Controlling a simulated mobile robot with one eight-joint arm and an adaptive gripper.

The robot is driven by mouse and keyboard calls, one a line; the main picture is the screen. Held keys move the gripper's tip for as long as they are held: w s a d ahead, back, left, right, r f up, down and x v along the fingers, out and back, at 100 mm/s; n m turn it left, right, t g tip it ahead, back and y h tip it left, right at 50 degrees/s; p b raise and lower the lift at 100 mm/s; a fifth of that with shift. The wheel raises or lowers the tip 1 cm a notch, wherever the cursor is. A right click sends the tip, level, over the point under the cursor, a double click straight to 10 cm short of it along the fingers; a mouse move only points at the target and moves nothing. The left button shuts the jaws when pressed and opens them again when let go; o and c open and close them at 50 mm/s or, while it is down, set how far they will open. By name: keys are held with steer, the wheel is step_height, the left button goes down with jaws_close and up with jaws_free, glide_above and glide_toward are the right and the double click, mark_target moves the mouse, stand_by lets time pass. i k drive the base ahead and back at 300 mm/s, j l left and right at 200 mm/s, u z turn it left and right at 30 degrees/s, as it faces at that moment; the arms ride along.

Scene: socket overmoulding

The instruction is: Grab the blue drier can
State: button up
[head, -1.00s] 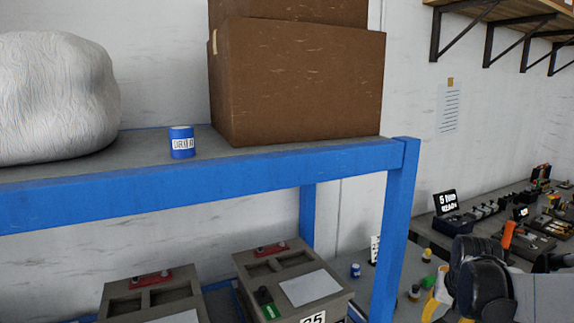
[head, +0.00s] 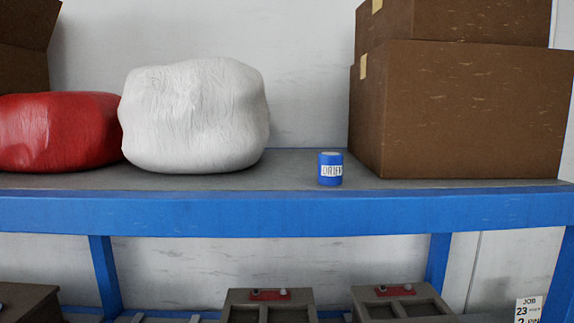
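The blue drier can (head: 330,176) stands upright on the grey top shelf (head: 295,175) of a blue-framed rack, close to the front edge. It is a small blue cylinder with a white label on which "DRIER" can partly be read. It stands between a white wrapped bundle and a stack of brown boxes, apart from both. My gripper is not in the head view now.
A white bundle (head: 195,115) and a red bundle (head: 55,132) lie to the left. Brown boxes (head: 460,110) are stacked to the right. The blue front rail (head: 280,214) runs below the can. Grey moulds (head: 268,308) stand lower down.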

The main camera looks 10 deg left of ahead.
mark_target(330, 163)
steer(key=i+u, duration=0.25)
steer(key=u, duration=0.15)
steer(key=i+u, duration=0.4)
steer(key=k+j+z, duration=0.2)
steer(key=j+z, duration=0.2)
steer(key=k+j+z, duration=0.35)
steer(key=i+l, duration=0.05)
steer(key=i, duration=0.05)
